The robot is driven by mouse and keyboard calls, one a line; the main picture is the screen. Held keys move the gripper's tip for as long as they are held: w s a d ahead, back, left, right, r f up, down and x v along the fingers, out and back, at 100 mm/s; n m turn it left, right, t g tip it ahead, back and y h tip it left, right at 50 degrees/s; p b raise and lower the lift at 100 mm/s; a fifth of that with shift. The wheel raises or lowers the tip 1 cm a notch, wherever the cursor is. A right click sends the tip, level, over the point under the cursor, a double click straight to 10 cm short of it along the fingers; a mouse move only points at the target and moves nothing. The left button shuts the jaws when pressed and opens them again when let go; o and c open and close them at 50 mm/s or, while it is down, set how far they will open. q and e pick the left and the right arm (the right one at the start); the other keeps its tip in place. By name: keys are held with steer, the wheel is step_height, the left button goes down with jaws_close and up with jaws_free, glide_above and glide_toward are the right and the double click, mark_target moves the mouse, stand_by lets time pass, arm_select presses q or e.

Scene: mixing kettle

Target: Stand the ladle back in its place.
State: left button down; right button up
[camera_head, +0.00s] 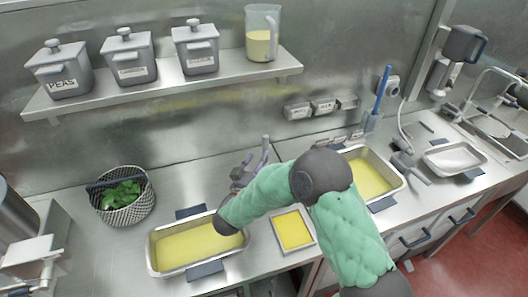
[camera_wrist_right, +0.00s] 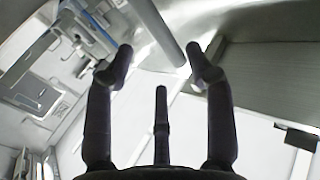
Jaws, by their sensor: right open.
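A long blue handle (camera_head: 383,90), which looks like the ladle's, stands nearly upright in a small holder (camera_head: 372,122) against the back wall. Its lower end is hidden in the holder. My right gripper (camera_head: 257,150) is open over the back of the counter, well to the left of the handle and apart from it. My left gripper is not in view.
Steel pans of yellow food (camera_head: 152,254) (camera_head: 398,185) and a small yellow tray (camera_head: 275,224) sit on the counter. A basket of greens (camera_head: 128,213) stands left. A shelf (camera_head: 120,97) carries lidded canisters and a jug (camera_head: 262,16). An empty-looking pale tray (camera_head: 478,163) is at right.

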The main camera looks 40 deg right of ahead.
steer(key=v, duration=0.5)
steer(key=shift+s+a, duration=0.2)
stand_by(0.4)
